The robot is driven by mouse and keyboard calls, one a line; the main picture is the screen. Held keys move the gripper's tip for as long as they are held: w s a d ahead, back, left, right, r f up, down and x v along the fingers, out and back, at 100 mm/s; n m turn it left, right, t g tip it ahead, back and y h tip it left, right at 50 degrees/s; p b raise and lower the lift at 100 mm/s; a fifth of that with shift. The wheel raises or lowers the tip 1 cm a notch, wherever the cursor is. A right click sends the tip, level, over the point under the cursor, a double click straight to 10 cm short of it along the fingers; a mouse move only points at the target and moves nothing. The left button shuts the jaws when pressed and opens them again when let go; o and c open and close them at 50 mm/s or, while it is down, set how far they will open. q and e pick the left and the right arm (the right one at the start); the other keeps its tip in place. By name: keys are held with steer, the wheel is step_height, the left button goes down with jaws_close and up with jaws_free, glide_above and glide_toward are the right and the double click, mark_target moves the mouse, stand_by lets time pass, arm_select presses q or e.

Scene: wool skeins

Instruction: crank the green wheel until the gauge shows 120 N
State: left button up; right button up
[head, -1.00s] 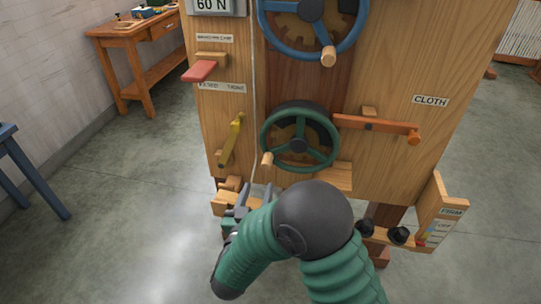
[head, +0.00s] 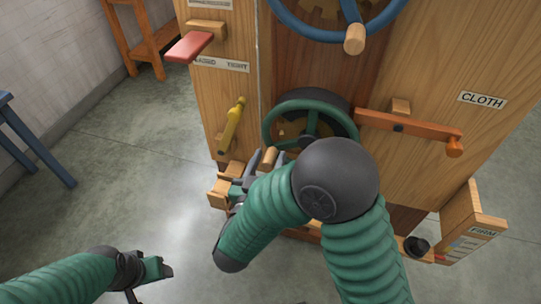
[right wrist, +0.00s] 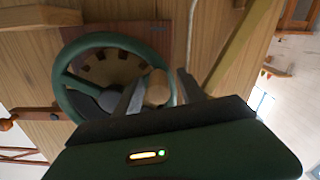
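The green wheel (head: 312,118) is on the front of the wooden machine, its lower part hidden behind my right arm. Its wooden crank handle (head: 268,158) sticks out at the lower left of the rim. My right gripper (head: 257,168) is at this handle. In the right wrist view the handle (right wrist: 157,88) stands between the two spread fingers (right wrist: 160,92), with a gap visible beside it. The gauge is out of view. My left gripper (head: 150,279) is low at the left, away from the machine; its fingers are too unclear to read.
A blue wheel (head: 345,15) is above the green one. An orange lever (head: 410,128) is to its right, a yellow lever (head: 231,125) and a red lever (head: 189,46) to its left. A blue stool (head: 35,145) stands at the left on open floor.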

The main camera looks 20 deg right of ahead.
steer(key=shift+a, duration=0.1)
steer(key=c, duration=0.4)
steer(key=shift+d, duration=0.3)
steer(key=c, duration=0.5)
jaws_close()
steer(key=shift+f, duration=0.1)
